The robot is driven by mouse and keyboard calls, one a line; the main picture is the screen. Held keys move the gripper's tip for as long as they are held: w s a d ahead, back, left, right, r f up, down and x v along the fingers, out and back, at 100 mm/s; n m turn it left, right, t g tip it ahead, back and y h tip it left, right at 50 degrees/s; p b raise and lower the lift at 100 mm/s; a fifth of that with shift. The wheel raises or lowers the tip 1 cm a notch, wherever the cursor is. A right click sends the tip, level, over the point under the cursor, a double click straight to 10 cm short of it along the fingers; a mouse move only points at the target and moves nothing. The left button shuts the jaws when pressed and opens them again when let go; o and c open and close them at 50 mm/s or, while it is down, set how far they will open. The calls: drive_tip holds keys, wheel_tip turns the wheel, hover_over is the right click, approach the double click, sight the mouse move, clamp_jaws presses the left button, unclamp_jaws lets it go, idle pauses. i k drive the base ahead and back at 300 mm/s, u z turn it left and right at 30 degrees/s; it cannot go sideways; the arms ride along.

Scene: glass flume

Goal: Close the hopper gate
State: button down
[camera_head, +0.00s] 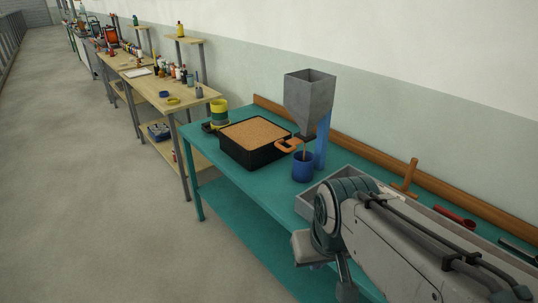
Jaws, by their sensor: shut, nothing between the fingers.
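A grey hopper (309,95) stands on a blue post (322,148) at the back of the teal bench. Its gate has an orange loop handle (288,145) that sticks out to the left below the hopper's narrow outlet. A thin brown streak shows between the outlet and the blue cup (303,168) beneath it. It looks like grain running down. The cup's contents cannot be made out. My arm reaches in from the lower right, in front of the bench. Its fingers cannot be made out, and no part of it touches the handle.
A black bin of brown grain (251,155) stands left of the cup, near the handle. A yellow-and-green container (218,112) is behind it. A grey tray (308,200) lies partly behind my arm. A wooden tool (408,176) and red scoop (455,216) lie to the right.

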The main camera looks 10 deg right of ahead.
sight(294, 141)
drive_tip(key=u, duration=0.2)
drive_tip(key=i, duration=1.1)
drive_tip(key=z, duration=0.4)
